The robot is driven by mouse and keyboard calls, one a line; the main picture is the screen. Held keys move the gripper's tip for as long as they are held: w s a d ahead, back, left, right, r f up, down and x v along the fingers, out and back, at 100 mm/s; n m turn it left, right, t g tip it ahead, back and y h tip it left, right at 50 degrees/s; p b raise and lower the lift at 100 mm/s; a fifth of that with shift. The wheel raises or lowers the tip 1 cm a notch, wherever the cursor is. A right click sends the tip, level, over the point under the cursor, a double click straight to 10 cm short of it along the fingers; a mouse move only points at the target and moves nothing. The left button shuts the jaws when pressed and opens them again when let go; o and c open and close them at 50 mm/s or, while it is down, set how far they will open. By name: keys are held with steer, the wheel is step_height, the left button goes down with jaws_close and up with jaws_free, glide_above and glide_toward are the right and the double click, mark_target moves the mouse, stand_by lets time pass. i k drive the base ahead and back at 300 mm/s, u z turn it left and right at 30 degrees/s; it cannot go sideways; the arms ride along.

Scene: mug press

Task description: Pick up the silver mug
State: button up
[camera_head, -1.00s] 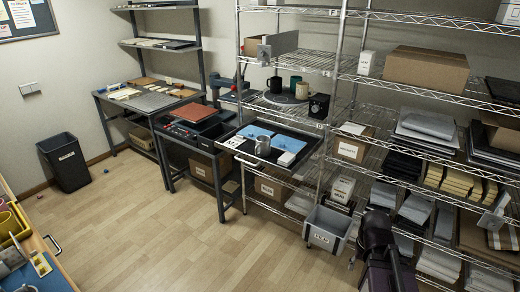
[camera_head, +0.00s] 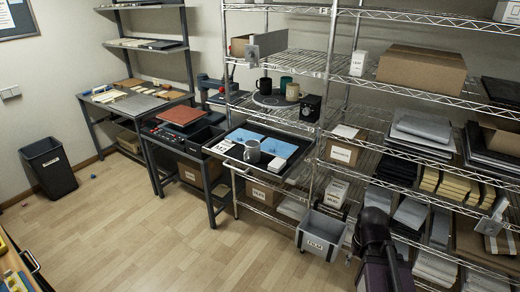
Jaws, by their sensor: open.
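The silver mug (camera_head: 252,152) stands upright on a dark pull-out tray (camera_head: 291,176) at the middle of the wire shelving. It stands on or beside a blue sheet (camera_head: 279,146), with its handle toward the left. A white box (camera_head: 284,149) lies to its right. Nothing touches or covers the mug. A dark link of my arm shows at the lower right, well apart from the mug. My gripper's fingers cannot be made out in the view.
On the shelf above are a dark mug (camera_head: 264,86), a tan mug (camera_head: 293,92) and a black box (camera_head: 310,107). A grey bin (camera_head: 320,234) stands below right. A workbench (camera_head: 185,133) adjoins on the left. The wooden floor (camera_head: 150,235) in front is clear.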

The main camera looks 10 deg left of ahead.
mark_target(252, 155)
steer(key=i, duration=1.4)
steer(key=u, duration=0.05)
